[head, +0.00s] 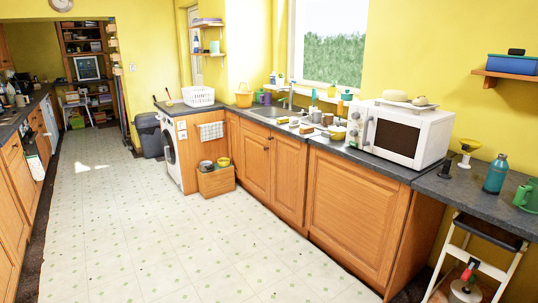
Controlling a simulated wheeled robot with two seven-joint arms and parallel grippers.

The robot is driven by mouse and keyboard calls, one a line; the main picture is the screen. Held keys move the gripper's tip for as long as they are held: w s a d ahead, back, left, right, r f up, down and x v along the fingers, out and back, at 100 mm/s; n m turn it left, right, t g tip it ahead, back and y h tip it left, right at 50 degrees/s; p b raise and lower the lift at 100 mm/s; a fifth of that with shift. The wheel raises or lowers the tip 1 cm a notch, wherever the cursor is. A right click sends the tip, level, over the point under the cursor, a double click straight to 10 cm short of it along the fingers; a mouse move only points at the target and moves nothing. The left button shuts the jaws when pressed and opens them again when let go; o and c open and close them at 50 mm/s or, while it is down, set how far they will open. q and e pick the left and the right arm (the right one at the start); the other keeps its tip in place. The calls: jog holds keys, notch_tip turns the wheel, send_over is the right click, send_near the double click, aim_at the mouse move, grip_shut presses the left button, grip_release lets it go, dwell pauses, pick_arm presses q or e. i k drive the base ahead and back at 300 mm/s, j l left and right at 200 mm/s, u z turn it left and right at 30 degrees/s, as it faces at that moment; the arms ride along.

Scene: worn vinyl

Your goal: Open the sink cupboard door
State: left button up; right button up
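The sink (272,111) is set in the dark worktop under the window, with a tap (289,95) behind it. Below it are wooden cupboard doors, a left one (256,162) and a right one (288,185), side by side. Both look shut, flush with the cupboard front. A small knob shows near where the two doors meet. A larger wooden door panel (350,215) stands to their right, also shut. Neither of my grippers shows in the head view.
The vinyl floor (190,250) is clear in front of the doors. A microwave (405,132) sits on the worktop. A step stool (475,260) stands at the right.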

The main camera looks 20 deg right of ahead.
aim_at(256, 149)
jog(key=i, duration=1.1)
jog(key=i+z, duration=0.1)
jog(key=i, duration=1)
jog(key=i+j, duration=0.15)
jog(key=i, duration=0.95)
jog(key=i+j, duration=0.1)
jog(key=i, duration=0.95)
jog(key=l+z, duration=0.05)
